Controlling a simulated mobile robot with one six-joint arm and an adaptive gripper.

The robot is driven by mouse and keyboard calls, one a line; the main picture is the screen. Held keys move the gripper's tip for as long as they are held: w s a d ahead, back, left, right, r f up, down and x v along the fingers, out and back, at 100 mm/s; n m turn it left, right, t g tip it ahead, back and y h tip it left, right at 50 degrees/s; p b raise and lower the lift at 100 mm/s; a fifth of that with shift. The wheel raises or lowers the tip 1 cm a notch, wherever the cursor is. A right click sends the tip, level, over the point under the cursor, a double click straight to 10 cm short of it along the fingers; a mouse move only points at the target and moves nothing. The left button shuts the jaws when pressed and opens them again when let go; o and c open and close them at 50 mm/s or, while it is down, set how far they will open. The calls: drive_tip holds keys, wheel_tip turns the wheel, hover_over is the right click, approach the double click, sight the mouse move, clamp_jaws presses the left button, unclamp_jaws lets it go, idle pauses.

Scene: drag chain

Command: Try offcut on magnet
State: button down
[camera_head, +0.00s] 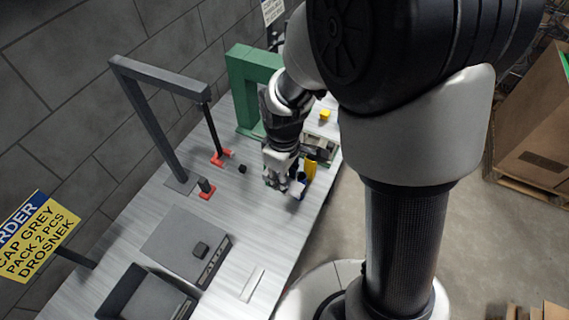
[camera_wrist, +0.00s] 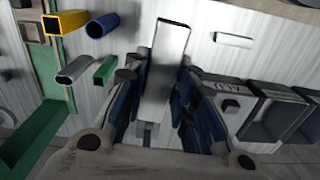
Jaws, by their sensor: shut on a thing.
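My gripper (camera_wrist: 165,95) is shut on a silver, flat-faced bar (camera_wrist: 168,62), which looks like the offcut. The bar sticks out past the fingertips, over the light table. In the head view my gripper (camera_head: 284,180) is low over the table's right part, and the bar is hard to make out there. No part is clearly recognisable as the magnet. A dark rod (camera_head: 211,128) hangs from a grey gantry (camera_head: 150,120), with a red piece (camera_head: 222,157) at its foot. A second red piece (camera_head: 206,192) with a dark block on it stands nearer. The gripper is apart from both.
Yellow (camera_wrist: 66,22), blue (camera_wrist: 104,25), grey (camera_wrist: 78,69) and green (camera_wrist: 105,70) tubes lie left of the gripper in the wrist view. A green frame (camera_head: 243,90) stands behind. A grey plate (camera_head: 174,245) with a dark block, a dark tray (camera_head: 145,297) and a pale strip (camera_head: 252,285) lie nearer.

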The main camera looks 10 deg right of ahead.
drive_tip(key=shift+s+a+r+n, duration=0.25)
drive_tip(key=shift+a+r+n, duration=0.05)
drive_tip(key=shift+r+n, duration=0.2)
drive_tip(key=shift+f, duration=0.1)
drive_tip(key=shift+w, duration=0.1)
drive_tip(key=w+a+p, duration=0.1)
drive_tip(key=w+a, duration=0.4)
drive_tip(key=a, duration=0.1)
drive_tip(key=shift+a, duration=0.2)
idle(0.3)
drive_tip(key=shift+w+a, duration=0.35)
drive_tip(key=shift+a, duration=0.15)
idle(1.5)
drive_tip(key=shift+s+d, duration=0.7)
drive_tip(key=shift+d, duration=0.2)
idle(3.3)
